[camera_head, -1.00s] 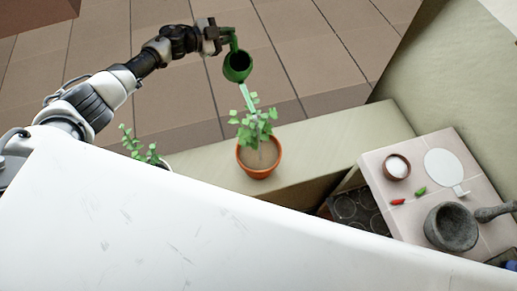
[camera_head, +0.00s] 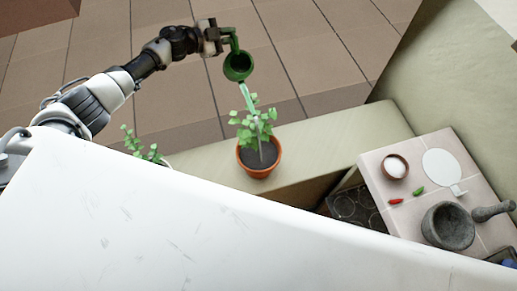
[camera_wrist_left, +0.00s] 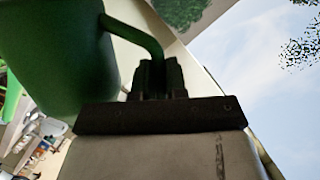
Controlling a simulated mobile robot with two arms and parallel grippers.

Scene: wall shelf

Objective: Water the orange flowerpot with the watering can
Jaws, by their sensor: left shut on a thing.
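The orange flowerpot (camera_head: 259,171) stands on a beige ledge in the head view, with a leafy green plant and dark soil in it. My left gripper (camera_head: 222,38) is shut on the handle of the green watering can (camera_head: 238,66). The can is held beyond the pot, its spout tilted down toward the plant, and a pale stream (camera_head: 247,97) shows between spout and leaves. In the left wrist view the can (camera_wrist_left: 58,60) fills the upper left, and its handle runs into the gripper (camera_wrist_left: 157,80). My right gripper is not in view.
A second plant (camera_head: 140,146) stands left of the flowerpot, its pot mostly hidden by my white body. The beige ledge (camera_head: 345,135) is bare right of the flowerpot. A tiled counter at right holds a stone mortar (camera_head: 448,226), a small bowl (camera_head: 395,166) and peppers.

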